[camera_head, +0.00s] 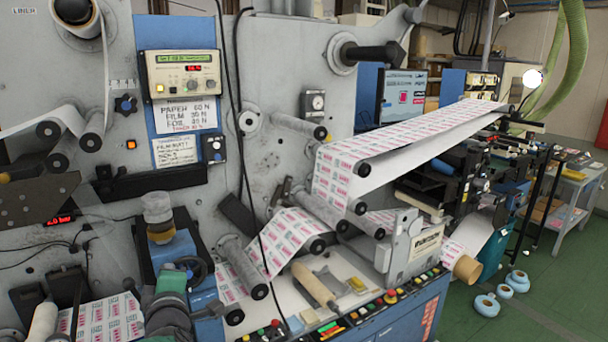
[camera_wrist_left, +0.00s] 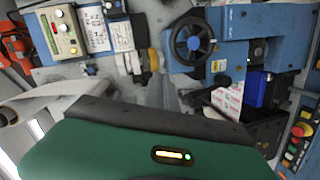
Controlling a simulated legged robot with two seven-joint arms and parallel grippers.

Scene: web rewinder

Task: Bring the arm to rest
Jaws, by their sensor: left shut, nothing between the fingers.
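My left gripper (camera_head: 172,281), with green and grey parts of the arm around it, is low at the left of the head view. It is shut and empty, beside the black handwheel (camera_head: 197,270) on a blue machine unit. The fingertips are hard to make out there. In the left wrist view, a green housing with a small lit display fills the bottom, with a dark bar along its upper edge. The handwheel (camera_wrist_left: 193,42) shows beyond it, apart from the housing. My right gripper is in neither view.
The grey machine panel carries a control box (camera_head: 183,74) and several rollers. A printed web (camera_head: 400,143) runs over rollers to the right. A button console (camera_head: 385,304) lines the front edge. Green floor (camera_head: 545,285) is open at the right, with blue rings (camera_head: 487,304) on it.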

